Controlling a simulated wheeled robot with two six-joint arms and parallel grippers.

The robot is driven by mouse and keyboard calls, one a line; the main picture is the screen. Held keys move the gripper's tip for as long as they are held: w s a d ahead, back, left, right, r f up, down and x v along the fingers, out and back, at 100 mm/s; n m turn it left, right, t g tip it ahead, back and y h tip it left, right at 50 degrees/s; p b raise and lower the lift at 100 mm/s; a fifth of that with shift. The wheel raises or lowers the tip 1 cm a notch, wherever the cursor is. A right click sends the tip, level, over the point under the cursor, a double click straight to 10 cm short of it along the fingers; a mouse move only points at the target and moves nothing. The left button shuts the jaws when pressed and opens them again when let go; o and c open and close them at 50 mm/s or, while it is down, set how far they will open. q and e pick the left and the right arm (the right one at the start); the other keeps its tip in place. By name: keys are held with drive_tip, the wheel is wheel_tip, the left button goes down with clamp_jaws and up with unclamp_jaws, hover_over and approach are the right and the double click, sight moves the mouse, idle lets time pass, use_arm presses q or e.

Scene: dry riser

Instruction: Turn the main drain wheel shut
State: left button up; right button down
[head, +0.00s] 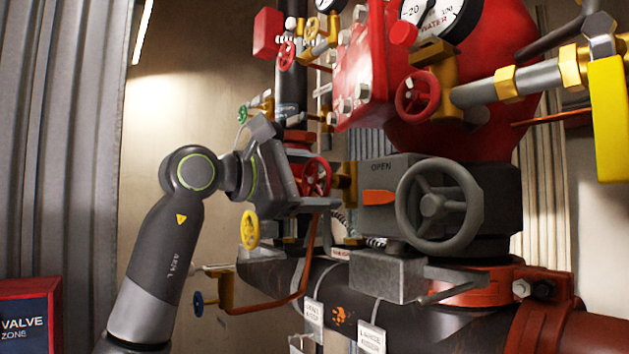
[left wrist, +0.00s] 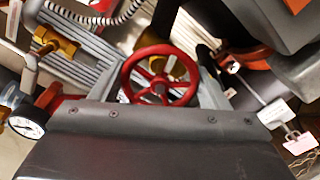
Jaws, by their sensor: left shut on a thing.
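A small red handwheel with spokes (head: 318,178) sits on the pipework left of the grey valve box. It also shows in the left wrist view (left wrist: 160,87), between the two grey fingers. My left gripper (head: 308,180) reaches in from the left and is shut on this red wheel, with a finger on either side of the rim. The gripper body covers part of the valve behind. I see no readable label saying which wheel is the main drain. My right gripper is not in view.
A yellow wheel (head: 250,229) hangs below my left wrist, and a blue wheel (head: 197,304) lower down. A black pipe with tags runs below.

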use_arm(q)
drive_tip(key=shift+s+r, duration=0.1)
drive_tip(key=shift+r, duration=0.15)
drive_tip(key=o, duration=1)
drive_tip(key=shift+f, duration=0.1)
drive_tip(key=shift+f, duration=0.1)
